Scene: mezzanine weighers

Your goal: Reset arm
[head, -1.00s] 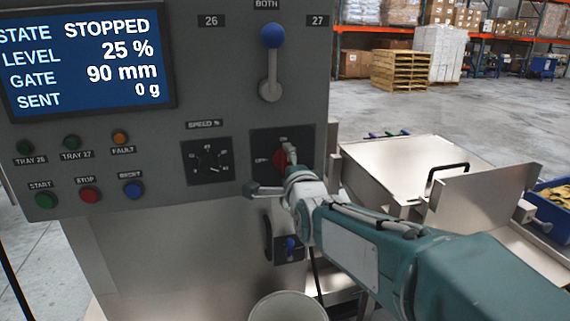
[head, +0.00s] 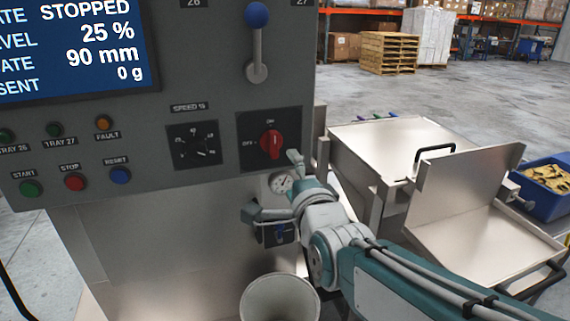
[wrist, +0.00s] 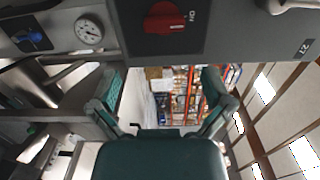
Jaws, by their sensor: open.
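My gripper (head: 275,186) is open and empty in front of the grey control panel (head: 215,90), just below the red rotary switch (head: 271,143). Its fingers are spread apart, one up by the switch plate and one lower left. In the wrist view my gripper (wrist: 162,100) shows two spread green fingers with nothing between them. The red switch also shows at the top of the wrist view (wrist: 164,17), apart from the fingers. A round gauge (head: 281,183) sits behind my gripper.
A blue-knobbed lever (head: 257,45) stands above the switch. A pale round bin (head: 279,300) is below. Metal trays (head: 405,140) and a blue crate (head: 545,190) with yellowish pieces are at right. A blue-handled valve (head: 279,232) is partly behind my gripper. Open floor lies beyond.

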